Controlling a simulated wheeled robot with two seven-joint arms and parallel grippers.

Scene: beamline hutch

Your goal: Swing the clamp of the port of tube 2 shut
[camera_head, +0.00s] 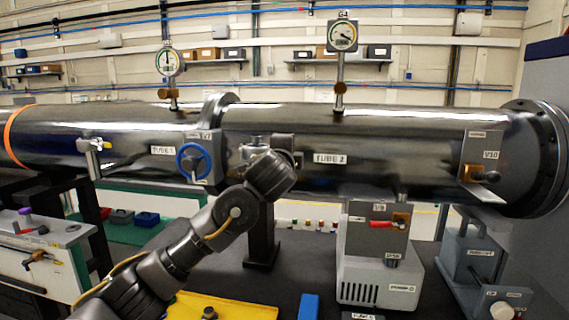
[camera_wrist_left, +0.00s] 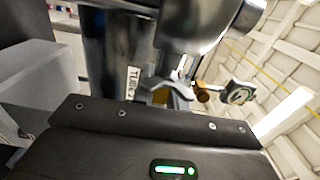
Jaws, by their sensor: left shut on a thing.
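Tube 2 (camera_head: 400,140) is the long dark glossy cylinder across the head view, with its label facing me. It also shows in the wrist view (camera_wrist_left: 105,55), with its label turned on end. My left arm reaches up from the lower left to the tube, just left of the label. My left gripper (camera_wrist_left: 178,85) is at the port of tube 2, shut on a light metal part that I take for the port's clamp. The wrist hides most of the port and clamp in the head view, so the clamp's angle cannot be told. My right gripper is not in view.
A blue handwheel valve (camera_head: 193,162) sits just left of my wrist, beside the tube flange. A gauge (camera_head: 342,36) stands above tube 2. A yellow tray (camera_head: 235,307) lies on the dark surface.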

